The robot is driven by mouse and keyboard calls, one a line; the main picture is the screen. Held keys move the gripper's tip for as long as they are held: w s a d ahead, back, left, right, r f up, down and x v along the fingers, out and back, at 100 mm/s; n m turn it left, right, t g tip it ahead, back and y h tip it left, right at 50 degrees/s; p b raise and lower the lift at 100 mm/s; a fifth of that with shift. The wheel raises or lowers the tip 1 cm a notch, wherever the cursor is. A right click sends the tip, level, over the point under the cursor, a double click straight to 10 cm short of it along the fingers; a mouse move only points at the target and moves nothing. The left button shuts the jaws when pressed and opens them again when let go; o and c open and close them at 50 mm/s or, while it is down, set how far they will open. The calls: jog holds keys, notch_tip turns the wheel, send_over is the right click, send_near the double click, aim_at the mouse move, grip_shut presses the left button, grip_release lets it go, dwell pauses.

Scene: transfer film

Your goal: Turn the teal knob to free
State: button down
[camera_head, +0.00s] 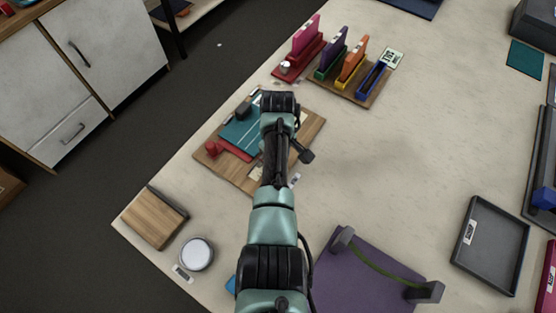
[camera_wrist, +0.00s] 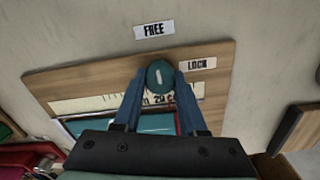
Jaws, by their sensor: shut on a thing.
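The teal knob (camera_wrist: 161,84) is round with a short white mark and sits at the edge of a wooden board (camera_wrist: 55,83) in the wrist view. The mark runs roughly up and down the picture, pointing near the FREE label (camera_wrist: 154,30). The LOCK label (camera_wrist: 198,64) is to the knob's right. My gripper (camera_wrist: 160,75) has its two blue fingers on either side of the knob, shut on it. In the head view my arm covers the knob and fingertips; the wooden board (camera_head: 232,172) shows around it.
On the board are a teal panel (camera_head: 240,132) and a red block (camera_head: 213,149). Behind stands a rack with upright coloured pieces (camera_head: 352,60). A wooden block (camera_head: 155,215) and a round white-topped item (camera_head: 197,253) are front left. The table's middle right is clear.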

jog(key=shift+w+r, duration=0.1)
jog(key=shift+c, duration=2.3)
grip_release()
notch_tip(320, 180, up, 13)
jog(key=b, duration=0.1)
